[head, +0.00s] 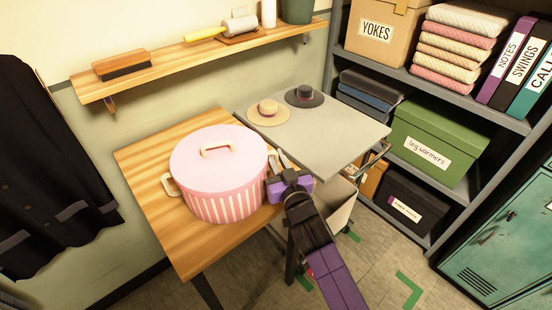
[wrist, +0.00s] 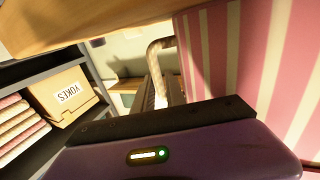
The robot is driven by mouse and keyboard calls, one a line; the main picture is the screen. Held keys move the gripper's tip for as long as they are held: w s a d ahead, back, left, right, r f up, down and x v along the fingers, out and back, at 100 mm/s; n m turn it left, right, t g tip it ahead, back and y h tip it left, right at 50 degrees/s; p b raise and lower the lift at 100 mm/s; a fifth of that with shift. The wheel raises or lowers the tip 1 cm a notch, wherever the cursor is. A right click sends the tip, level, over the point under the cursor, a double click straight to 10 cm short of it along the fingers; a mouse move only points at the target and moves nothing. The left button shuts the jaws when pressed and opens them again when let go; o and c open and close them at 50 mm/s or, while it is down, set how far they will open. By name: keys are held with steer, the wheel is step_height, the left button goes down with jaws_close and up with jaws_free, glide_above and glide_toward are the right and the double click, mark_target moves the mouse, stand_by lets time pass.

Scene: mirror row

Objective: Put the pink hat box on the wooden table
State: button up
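The pink hat box (head: 225,185) is round, with a pink lid, cream and pink stripes and pale handles. It stands upright on the wooden table (head: 150,150), near the table's right side. My gripper (head: 280,163) is at the box's right-hand handle, beside the striped wall. In the wrist view the striped wall of the hat box (wrist: 260,60) fills the right side. The pale handle (wrist: 158,52) runs down to my fingers (wrist: 165,92). Whether the fingers are clamped on the handle or only around it cannot be told.
A grey trolley top (head: 320,135) with a tan hat (head: 268,112) and a dark hat (head: 304,95) adjoins the table's right. A wall shelf (head: 190,67) with brushes hangs behind. Storage shelving (head: 440,85) stands right. A dark coat (head: 55,190) hangs left. The table's back-left and front-left are bare.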

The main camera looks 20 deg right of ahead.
steer(key=shift+o, duration=1.3)
steer(key=shift+s+r, duration=0.1)
steer(key=s, duration=1.1)
steer(key=shift+s+a, duration=0.4)
steer(key=shift+a, duration=0.05)
steer(key=s+a+f, duration=0.2)
steer(key=s+f, duration=0.2)
steer(key=s, duration=0.6)
steer(key=s+r+g, duration=0.1)
steer(key=s+r, duration=0.1)
steer(key=s, duration=1.1)
steer(key=s+r+g+y, duration=0.1)
steer(key=s+r+g, duration=0.1)
steer(key=s, duration=1.1)
steer(key=shift+s+d+r+n, duration=0.3)
steer(key=shift+d+r+n, duration=0.1)
steer(key=shift+r, duration=0.4)
